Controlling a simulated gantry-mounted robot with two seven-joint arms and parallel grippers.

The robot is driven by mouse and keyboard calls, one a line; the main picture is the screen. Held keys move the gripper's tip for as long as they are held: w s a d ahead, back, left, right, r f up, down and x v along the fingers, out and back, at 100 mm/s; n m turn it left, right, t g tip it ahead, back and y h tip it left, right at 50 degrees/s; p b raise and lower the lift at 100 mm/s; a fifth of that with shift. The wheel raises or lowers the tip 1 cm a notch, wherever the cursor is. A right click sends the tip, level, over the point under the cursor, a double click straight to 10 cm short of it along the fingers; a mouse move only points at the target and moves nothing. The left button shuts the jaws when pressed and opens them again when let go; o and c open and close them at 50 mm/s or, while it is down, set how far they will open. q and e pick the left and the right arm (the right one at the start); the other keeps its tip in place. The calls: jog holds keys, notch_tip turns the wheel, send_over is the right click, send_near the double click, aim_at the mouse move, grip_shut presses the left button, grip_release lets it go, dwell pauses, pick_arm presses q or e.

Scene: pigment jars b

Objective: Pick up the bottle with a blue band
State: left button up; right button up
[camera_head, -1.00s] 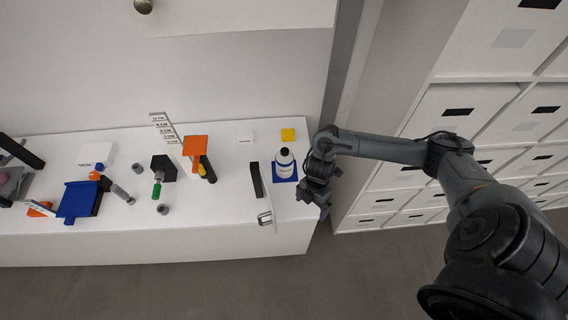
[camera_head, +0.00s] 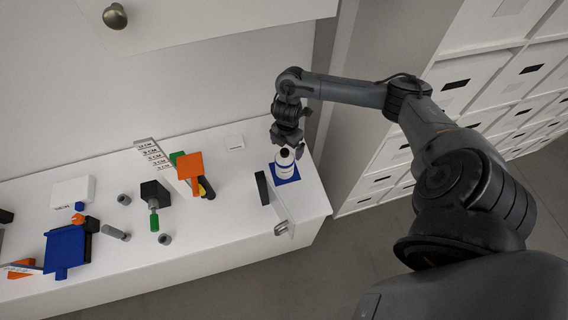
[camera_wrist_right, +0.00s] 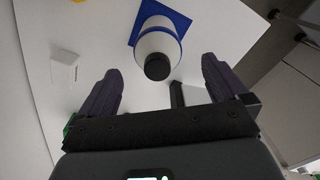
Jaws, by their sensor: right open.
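The white bottle with a blue band and a black cap (camera_head: 285,163) stands upright on a blue square mat (camera_head: 290,179) near the right end of the white table. In the right wrist view the bottle (camera_wrist_right: 157,43) shows with its cap pointing toward my gripper. The blue mat (camera_wrist_right: 180,22) is behind it. My right gripper (camera_head: 292,143) is above and just behind the bottle in the head view. In the right wrist view my right gripper (camera_wrist_right: 160,70) is open and empty, with the cap between the lines of its two fingers. My left gripper is not in view.
A small white box (camera_head: 235,142) lies behind. A shelf unit stands at right.

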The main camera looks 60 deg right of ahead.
aim_at(285, 151)
jog(key=shift+w+a+f+p, duration=0.15)
jog(key=shift+f+p, duration=0.15)
jog(key=shift+f, duration=1.1)
jog(key=shift+w+a+f+p, duration=0.15)
jog(key=shift+f+p, duration=0.15)
jog(key=shift+f, duration=1.05)
jog(key=shift+d, duration=0.1)
jog(key=c, duration=1.1)
jog(key=shift+r, duration=0.15)
